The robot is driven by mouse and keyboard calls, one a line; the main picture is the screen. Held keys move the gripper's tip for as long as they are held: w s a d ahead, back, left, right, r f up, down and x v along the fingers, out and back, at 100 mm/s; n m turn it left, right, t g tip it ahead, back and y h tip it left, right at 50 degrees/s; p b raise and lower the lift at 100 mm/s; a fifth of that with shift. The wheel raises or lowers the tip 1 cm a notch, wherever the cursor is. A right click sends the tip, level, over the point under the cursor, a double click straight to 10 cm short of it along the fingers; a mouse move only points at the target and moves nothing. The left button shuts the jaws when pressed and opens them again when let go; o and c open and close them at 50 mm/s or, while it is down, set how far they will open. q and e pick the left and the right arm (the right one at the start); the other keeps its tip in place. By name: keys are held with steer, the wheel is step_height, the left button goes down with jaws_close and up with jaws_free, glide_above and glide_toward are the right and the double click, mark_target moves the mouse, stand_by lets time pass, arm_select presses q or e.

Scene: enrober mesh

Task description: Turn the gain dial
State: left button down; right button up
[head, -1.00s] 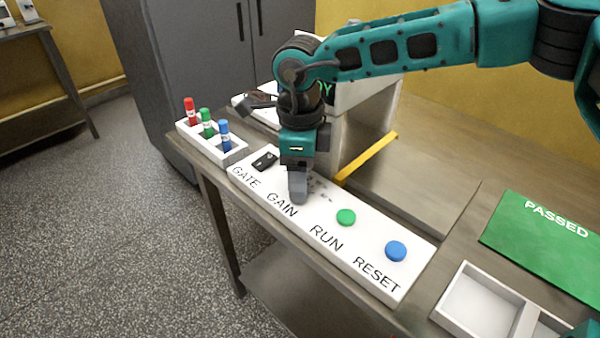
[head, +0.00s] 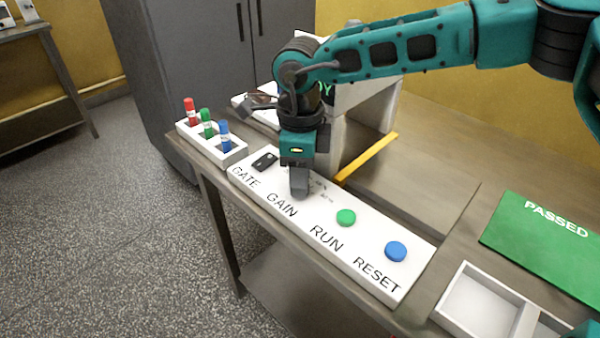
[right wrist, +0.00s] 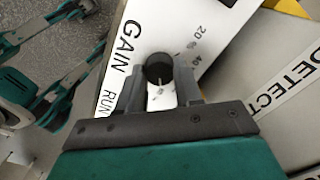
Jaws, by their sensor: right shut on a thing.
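The gain dial (right wrist: 158,68) is a dark round knob on the white control panel (head: 328,232), above the word GAIN. My right gripper (head: 299,192) points down at it from above. In the right wrist view the two fingers (right wrist: 160,82) stand on either side of the dial and are shut on it. The head view hides the dial behind the fingers. Scale numbers such as 20 and 40 show beside it in the right wrist view. My left gripper is in neither current view.
On the panel are a black gate switch (head: 264,160), a green run button (head: 346,217) and a blue reset button (head: 396,251). A marker rack (head: 233,156) stands left. A yellow bar (head: 367,158) lies behind. A white tray (head: 462,302) and green PASSED mat (head: 545,243) are right.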

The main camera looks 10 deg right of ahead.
steer(key=n+b, duration=0.1)
steer(key=n, duration=0.3)
steer(key=shift+n+b, duration=0.5)
steer(key=shift+n, duration=1.3)
steer(key=o, duration=1)
steer(key=shift+o, duration=0.2)
step_height(320, 180, up, 13)
steer(key=shift+p, duration=0.3)
